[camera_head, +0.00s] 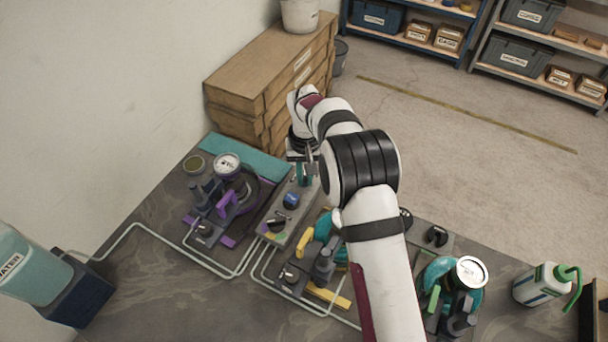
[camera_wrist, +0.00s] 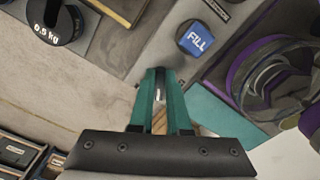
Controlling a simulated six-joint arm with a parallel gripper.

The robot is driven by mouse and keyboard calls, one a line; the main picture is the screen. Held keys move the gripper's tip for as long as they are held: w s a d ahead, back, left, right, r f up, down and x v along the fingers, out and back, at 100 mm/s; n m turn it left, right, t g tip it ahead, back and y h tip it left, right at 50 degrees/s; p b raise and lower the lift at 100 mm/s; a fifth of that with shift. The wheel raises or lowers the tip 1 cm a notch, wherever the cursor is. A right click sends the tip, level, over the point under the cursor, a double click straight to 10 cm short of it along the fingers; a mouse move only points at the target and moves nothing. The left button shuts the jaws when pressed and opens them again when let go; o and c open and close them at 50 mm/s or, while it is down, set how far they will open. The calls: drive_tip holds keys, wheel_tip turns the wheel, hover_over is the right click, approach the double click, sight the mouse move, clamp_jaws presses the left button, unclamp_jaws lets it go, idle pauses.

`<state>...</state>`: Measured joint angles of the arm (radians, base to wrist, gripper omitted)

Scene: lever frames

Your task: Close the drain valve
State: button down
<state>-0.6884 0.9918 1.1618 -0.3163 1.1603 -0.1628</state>
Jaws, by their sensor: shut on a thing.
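My gripper (camera_wrist: 160,75) has teal fingers that are nearly together in the wrist view. They are closed on a small grey part (camera_wrist: 160,94), mostly hidden between them. In the head view my gripper (camera_head: 303,182) reaches down to the far end of a grey panel (camera_head: 300,222), beyond a blue knob. That blue knob (camera_wrist: 197,40) is labelled FILL and stands apart from the fingers; it also shows in the head view (camera_head: 291,199). A black handle (camera_head: 276,224) sits nearer on the same panel. No drain label is readable, so I cannot tell which part is the drain valve.
A purple-trimmed gauge unit (camera_head: 228,195) stands left of the panel. Yellow-handled (camera_head: 304,243) and green-handled (camera_head: 433,301) units stand to its right. A bottle (camera_head: 540,284) is at far right, a water tank (camera_head: 35,262) at far left. Thin pipes cross the bench.

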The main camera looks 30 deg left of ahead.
drive_tip(key=n, duration=0.6)
drive_tip(key=shift+w+d, duration=0.2)
drive_tip(key=shift+w, duration=0.05)
drive_tip(key=n, duration=0.5)
drive_tip(key=shift+w+n, duration=0.25)
drive_tip(key=shift+n, duration=0.05)
drive_tip(key=c, duration=0.9)
unclamp_jaws()
wheel_tip(320, 180, up, 16)
drive_tip(key=shift+f, duration=0.1)
